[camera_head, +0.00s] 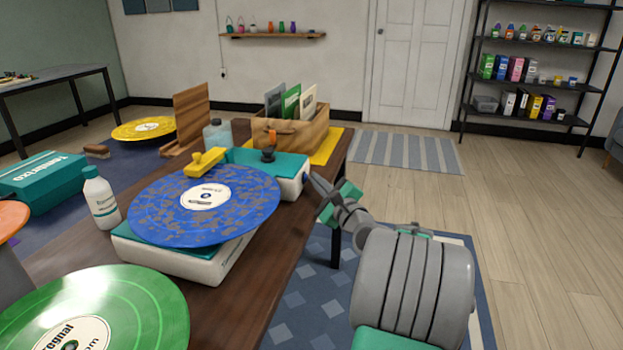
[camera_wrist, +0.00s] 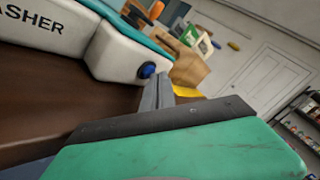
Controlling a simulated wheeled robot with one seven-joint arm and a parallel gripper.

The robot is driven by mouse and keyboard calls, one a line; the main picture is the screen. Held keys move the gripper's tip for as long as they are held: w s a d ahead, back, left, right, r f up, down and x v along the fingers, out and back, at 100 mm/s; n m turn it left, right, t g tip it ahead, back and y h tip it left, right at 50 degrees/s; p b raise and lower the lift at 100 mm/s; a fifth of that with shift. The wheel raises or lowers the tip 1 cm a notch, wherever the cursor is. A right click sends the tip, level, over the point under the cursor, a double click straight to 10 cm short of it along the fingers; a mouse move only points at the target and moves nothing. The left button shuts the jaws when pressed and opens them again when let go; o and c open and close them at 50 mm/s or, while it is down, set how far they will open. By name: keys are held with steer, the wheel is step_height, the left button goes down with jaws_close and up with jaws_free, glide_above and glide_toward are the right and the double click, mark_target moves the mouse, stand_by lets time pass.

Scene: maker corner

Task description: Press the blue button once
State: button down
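The blue button (camera_wrist: 147,70) is a small round knob on the end face of a white and teal machine, whose front bears lettering ending in "ASHER" (camera_wrist: 35,22). The machine also shows in the head view (camera_head: 190,262), under a blue speckled record (camera_head: 160,213). My gripper (camera_head: 318,183) is at the table's right edge, beside the machine's end. In the wrist view its grey fingers (camera_wrist: 158,92) lie together, with nothing between them, just right of and below the button. I cannot tell whether they touch it.
The dark wooden table (camera_head: 225,305) also holds a green record (camera_head: 110,315), a white bottle (camera_head: 100,198), a yellow block (camera_head: 205,162) and a wooden crate of sleeves (camera_head: 290,132). A shelf rack (camera_head: 535,88) stands at the far right. The floor right of the table is open.

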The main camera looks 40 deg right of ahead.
steer(key=shift+w+a+f, duration=0.1)
steer(key=shift+w+a, duration=0.05)
steer(key=shift+a, duration=0.2)
steer(key=shift+s+d+f, duration=0.2)
steer(key=shift+s, duration=0.15)
steer(key=shift+s+d, duration=0.25)
steer(key=shift+d, duration=0.15)
steer(key=s+d, duration=0.1)
steer(key=s, duration=0.1)
steer(key=s+d, duration=0.2)
steer(key=shift+r, duration=0.15)
stand_by(0.6)
